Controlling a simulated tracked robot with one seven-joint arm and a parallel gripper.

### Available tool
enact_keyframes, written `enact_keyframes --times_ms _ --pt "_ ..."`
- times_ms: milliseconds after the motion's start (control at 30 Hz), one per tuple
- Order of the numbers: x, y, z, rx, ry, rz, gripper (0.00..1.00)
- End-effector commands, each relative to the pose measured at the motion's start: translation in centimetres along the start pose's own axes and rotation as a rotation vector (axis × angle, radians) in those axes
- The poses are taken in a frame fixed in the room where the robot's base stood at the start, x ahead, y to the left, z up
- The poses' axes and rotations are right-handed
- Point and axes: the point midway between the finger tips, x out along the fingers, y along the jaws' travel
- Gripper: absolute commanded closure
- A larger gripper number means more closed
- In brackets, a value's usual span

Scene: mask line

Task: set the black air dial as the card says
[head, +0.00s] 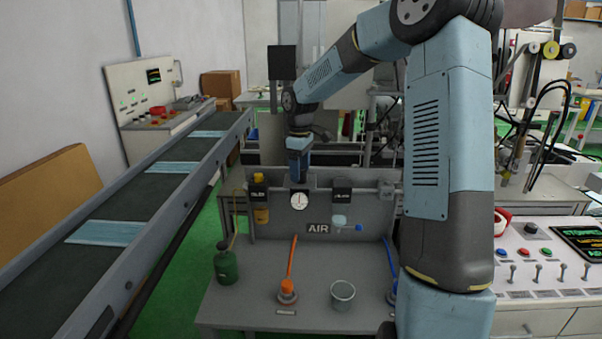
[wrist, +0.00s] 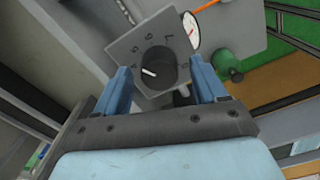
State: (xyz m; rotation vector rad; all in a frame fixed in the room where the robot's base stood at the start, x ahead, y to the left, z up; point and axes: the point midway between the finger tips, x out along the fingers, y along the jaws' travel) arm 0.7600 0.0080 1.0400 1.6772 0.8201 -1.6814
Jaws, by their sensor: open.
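The black air dial (wrist: 160,66) shows in the wrist view as a round knob with a white pointer line, on a grey plate (wrist: 131,48) with marks around it. The pointer aims to the left and slightly up in that picture; the marks are too small to read surely. My gripper (wrist: 160,80) is open, one blue finger on either side of the knob. I cannot tell whether the fingers touch it. In the head view my gripper (head: 298,178) points down just above the white gauge (head: 299,200), and the dial is hidden there. I cannot identify the card.
The grey bench carries an AIR sign (head: 318,229), a green oil can (head: 227,264), an orange-handled tool (head: 288,290) and a glass beaker (head: 343,295). A yellow-topped unit (head: 260,200) stands left of the gauge. A conveyor (head: 115,225) with blue masks runs along the left.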

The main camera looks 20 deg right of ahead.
Motion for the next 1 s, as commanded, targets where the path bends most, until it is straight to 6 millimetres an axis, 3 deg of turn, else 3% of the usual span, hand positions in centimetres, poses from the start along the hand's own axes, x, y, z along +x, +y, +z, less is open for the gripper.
enact_keyframes --times_ms 400,600,1000 --pt "-8.1 0.0 0.0 -0.001 0.002 0.004 0.29" --pt "-10.9 -0.1 0.0 -0.001 0.002 0.002 0.29" --pt "-12.3 -0.1 0.0 -0.002 0.000 0.000 0.29"
